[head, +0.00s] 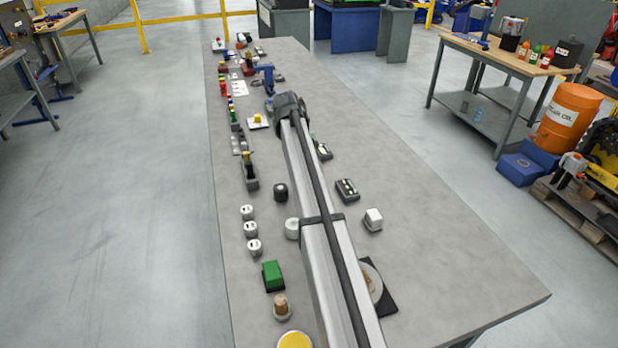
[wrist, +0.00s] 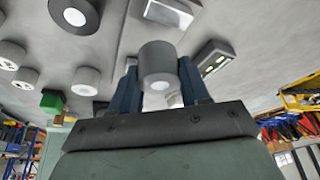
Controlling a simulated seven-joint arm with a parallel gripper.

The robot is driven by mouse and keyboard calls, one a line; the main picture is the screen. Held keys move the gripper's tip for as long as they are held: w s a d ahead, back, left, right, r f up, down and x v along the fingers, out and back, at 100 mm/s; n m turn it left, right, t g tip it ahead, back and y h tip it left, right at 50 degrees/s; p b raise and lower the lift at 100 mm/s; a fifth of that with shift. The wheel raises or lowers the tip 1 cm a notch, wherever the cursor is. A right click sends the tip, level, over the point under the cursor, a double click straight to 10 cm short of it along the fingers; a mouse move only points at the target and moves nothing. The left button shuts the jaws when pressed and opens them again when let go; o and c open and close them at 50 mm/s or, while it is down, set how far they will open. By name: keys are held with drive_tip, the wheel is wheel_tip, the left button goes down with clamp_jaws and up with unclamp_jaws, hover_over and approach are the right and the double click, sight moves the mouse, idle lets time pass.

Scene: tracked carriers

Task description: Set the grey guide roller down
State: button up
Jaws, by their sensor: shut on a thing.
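The grey guide roller (wrist: 158,62), a short grey cylinder with a pale round core, is in the wrist view. My gripper (wrist: 160,88) is shut on it, one blue finger on each side. Its pale end faces the camera. I cannot tell whether the roller touches the table. In the head view my arm covers the middle of the table (head: 430,265), and neither the gripper nor the held roller can be made out there.
A dark roller (head: 280,191), several white rollers (head: 250,229) and a green block (head: 273,275) stand left of my arm. The table's right front is bare.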

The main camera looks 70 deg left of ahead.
drive_tip(key=shift+f, duration=1.9)
drive_tip(key=shift+f, duration=0.15)
drive_tip(key=o, duration=1)
drive_tip(key=shift+v, duration=0.8)
drive_tip(key=v, duration=0.4)
drive_tip(key=s+a, duration=0.2)
drive_tip(key=a, duration=0.1)
drive_tip(key=s+a, duration=0.2)
drive_tip(key=a, duration=0.1)
drive_tip(key=s+a, duration=0.2)
drive_tip(key=a, duration=0.1)
drive_tip(key=shift+s+a+f, duration=0.15)
drive_tip(key=shift+s+a, duration=0.15)
drive_tip(key=shift+a, duration=0.1)
